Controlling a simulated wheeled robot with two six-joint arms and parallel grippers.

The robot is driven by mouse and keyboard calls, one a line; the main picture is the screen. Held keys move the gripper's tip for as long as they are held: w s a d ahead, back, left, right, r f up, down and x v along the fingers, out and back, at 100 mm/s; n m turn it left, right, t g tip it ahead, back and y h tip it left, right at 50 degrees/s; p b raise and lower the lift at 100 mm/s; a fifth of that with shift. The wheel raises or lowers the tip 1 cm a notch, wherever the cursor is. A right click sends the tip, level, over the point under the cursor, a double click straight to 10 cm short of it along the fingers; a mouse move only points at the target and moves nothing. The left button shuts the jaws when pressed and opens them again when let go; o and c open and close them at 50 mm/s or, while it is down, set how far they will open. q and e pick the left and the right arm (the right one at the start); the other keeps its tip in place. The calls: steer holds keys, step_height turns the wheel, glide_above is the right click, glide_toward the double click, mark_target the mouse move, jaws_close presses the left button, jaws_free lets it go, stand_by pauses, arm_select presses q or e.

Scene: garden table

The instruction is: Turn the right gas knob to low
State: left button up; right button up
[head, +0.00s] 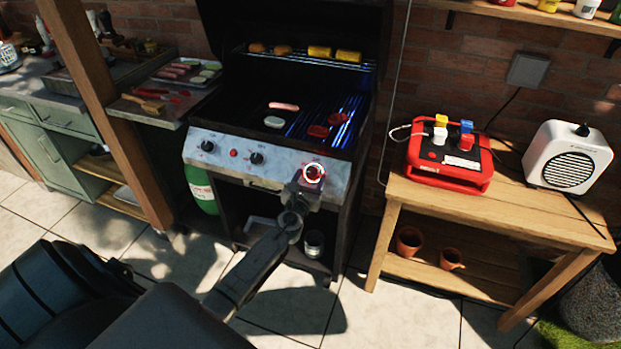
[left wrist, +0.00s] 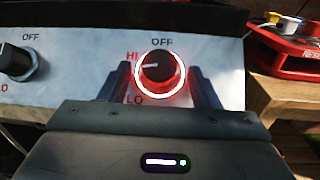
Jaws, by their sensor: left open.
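The right gas knob (head: 313,173) is on the grill's front panel (head: 225,152), ringed by a red and white glow. In the left wrist view the knob (left wrist: 161,70) is dark, and its white mark points left, just below the HI label; OFF is above and LO at lower left. My left gripper (head: 306,186) is at the panel, in front of the knob. Its open fingers (left wrist: 166,85) stand on either side of the knob's lower part; contact cannot be told. My right gripper is not in view.
Two other knobs (head: 208,146) (head: 257,158) are on the panel to the left. Blue flames glow under the grill's right side, with food (head: 284,106) on the grate. A wooden table (head: 440,196) with a red power box (head: 450,160) stands at right.

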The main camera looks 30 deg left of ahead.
arm_select(q)
steer(key=shift+w+a, duration=0.1)
steer(key=shift+w, duration=0.2)
steer(key=c, duration=1)
steer(key=shift+n+y, duration=0.3)
steer(key=n+y, duration=0.1)
steer(key=n+g+y, duration=0.1)
steer(key=n, duration=0.1)
steer(key=n+g+y+p, duration=0.1)
steer(key=n, duration=0.1)
steer(key=shift+w+d+r, duration=0.1)
steer(key=shift+w+d, duration=0.05)
steer(key=shift+d, duration=0.2)
steer(key=shift+w+d+n+g+y, duration=0.1)
steer(key=shift+n+g+y, duration=0.6)
steer(key=shift+n, duration=0.45)
steer(key=shift+d+n+g+y, duration=0.1)
steer(key=shift+n+g+y, duration=0.4)
steer(key=shift+n+g, duration=0.55)
steer(key=shift+n, duration=0.4)
